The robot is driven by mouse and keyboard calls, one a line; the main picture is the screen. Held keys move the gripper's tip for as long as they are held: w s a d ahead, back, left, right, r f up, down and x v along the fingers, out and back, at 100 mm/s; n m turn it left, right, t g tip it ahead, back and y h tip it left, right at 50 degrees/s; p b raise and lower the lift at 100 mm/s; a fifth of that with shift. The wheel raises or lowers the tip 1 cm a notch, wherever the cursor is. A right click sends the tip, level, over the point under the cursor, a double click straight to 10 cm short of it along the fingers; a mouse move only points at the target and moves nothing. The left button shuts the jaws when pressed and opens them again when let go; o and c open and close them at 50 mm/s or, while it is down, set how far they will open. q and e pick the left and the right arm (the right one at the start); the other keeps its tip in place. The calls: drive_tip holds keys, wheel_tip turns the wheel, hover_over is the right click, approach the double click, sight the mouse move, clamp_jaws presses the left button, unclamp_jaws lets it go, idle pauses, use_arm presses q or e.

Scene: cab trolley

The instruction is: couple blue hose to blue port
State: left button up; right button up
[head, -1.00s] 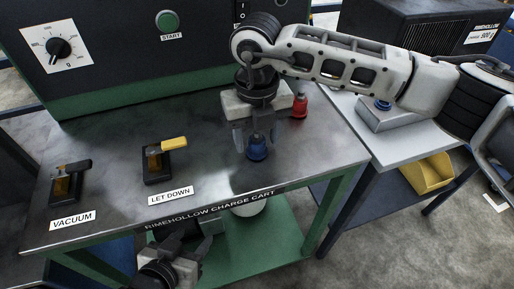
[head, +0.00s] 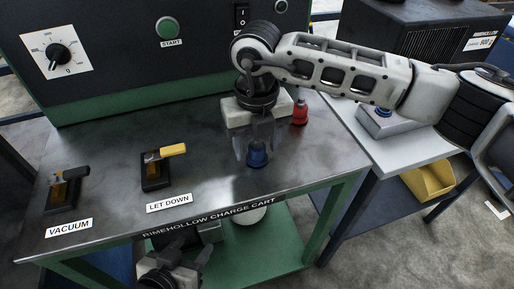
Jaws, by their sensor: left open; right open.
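A blue fitting (head: 257,155) stands on the cart's steel top, near its front right. I cannot tell whether it is the port alone or has a hose end on it. My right gripper (head: 258,150) points down over it, with open fingers on either side; I cannot tell if they touch it. A smaller blue piece (head: 381,111) sits on a grey box on the side table, partly hidden by my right arm. My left gripper (head: 188,252) is open and empty, low in front of the cart's front edge. No blue hose line is clearly visible.
A red fitting (head: 300,113) stands just behind and right of my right gripper. Two yellow-marked valves (head: 157,168) (head: 66,188) stand on the left of the top. A dark panel (head: 110,60) rises behind.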

use_arm(q)
drive_tip(key=shift+f, duration=0.25)
idle(0.5)
use_arm(e)
clamp_jaws()
use_arm(q)
drive_tip(key=shift+r+p, duration=1.4)
drive_tip(key=shift+r, duration=0.25)
use_arm(e)
drive_tip(key=shift+r, duration=3.05)
